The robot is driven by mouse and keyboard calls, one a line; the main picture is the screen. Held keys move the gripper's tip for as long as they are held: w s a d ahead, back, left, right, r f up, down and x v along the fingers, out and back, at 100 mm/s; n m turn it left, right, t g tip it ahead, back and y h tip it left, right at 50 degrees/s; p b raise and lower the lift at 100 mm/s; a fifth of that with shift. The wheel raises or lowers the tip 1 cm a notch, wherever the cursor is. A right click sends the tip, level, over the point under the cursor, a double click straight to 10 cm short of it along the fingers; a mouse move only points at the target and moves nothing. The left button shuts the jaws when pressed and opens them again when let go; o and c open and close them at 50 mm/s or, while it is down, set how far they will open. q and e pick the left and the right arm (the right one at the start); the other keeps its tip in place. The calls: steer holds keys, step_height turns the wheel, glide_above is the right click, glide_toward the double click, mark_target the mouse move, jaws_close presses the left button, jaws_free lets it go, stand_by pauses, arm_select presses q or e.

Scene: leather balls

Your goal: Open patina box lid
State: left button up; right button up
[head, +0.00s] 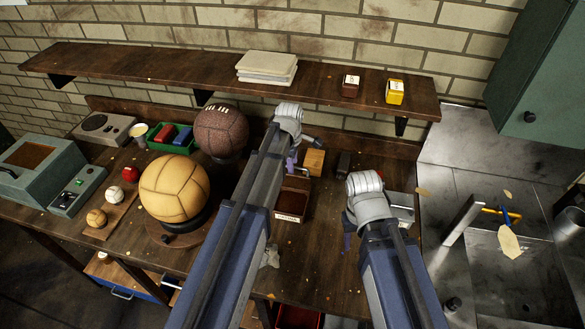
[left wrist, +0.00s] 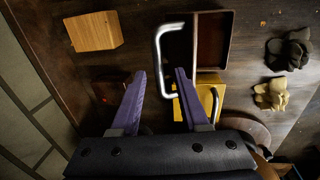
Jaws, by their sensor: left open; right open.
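A dark reddish-brown box with a pale front label (head: 290,216) sits on the bench, partly hidden by my left arm; the label is too small to read surely. In the left wrist view a brown open-looking compartment (left wrist: 213,38) shows at top, beside a yellow part (left wrist: 206,97). A silver U-shaped handle (left wrist: 158,52) stands there; its long bar appears between my left fingers. My left gripper (left wrist: 160,74) is open; in the head view it is mostly hidden behind its wrist. My right gripper (head: 347,240) is open, low at right, its fingers mostly hidden.
A wooden block (head: 314,162) lies behind the box. A tan ball (head: 174,188) and a brown ball (head: 221,129) stand left of my left arm. The shelf (head: 200,66) overhangs the back. A metal sink (head: 510,270) is at right. Dark crumpled pieces (left wrist: 290,50) lie nearby.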

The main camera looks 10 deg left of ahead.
arm_select(q)
steer(key=shift+c, duration=0.3)
jaws_close()
stand_by(1.1)
